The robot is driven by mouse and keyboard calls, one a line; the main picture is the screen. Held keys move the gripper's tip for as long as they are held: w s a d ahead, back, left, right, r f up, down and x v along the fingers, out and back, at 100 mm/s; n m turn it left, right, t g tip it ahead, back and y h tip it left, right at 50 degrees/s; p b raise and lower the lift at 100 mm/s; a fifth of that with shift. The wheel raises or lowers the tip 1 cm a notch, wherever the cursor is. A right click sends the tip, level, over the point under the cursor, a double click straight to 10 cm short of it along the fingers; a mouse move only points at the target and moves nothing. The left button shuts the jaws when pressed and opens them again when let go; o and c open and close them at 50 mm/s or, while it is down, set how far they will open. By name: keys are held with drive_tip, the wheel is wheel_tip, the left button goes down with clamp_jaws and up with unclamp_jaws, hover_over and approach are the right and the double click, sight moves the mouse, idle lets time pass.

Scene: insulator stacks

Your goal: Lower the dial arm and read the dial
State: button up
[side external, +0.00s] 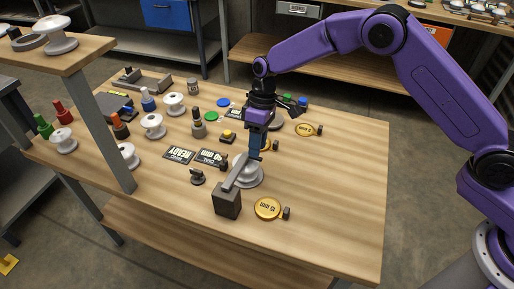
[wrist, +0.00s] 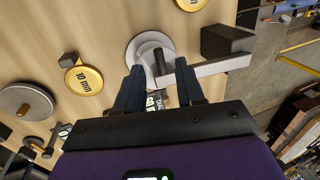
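The dial arm is a light grey bar (side external: 236,173) running from a dark grey block (side external: 227,201) over a pale round disc (side external: 248,178). In the wrist view the bar (wrist: 222,67) reaches from the block (wrist: 226,41) toward a dark upright peg (wrist: 159,63) above the disc (wrist: 136,45). My gripper (side external: 254,158) points down over the disc. In the wrist view its fingers (wrist: 160,66) stand apart, one on each side of the peg, with gaps visible. The right finger overlaps the bar; contact is unclear. Two black text plates, one reading READY (side external: 180,154), lie left.
Gold 10 mm and 15 mm discs lie nearby, one (side external: 267,208) right of the block and another (side external: 305,129) farther back. White spools (side external: 153,126) and coloured pieces crowd the left. A raised shelf (side external: 60,52) overhangs the left side. The table's right front is clear.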

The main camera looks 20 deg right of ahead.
drive_tip(key=shift+x, duration=0.9)
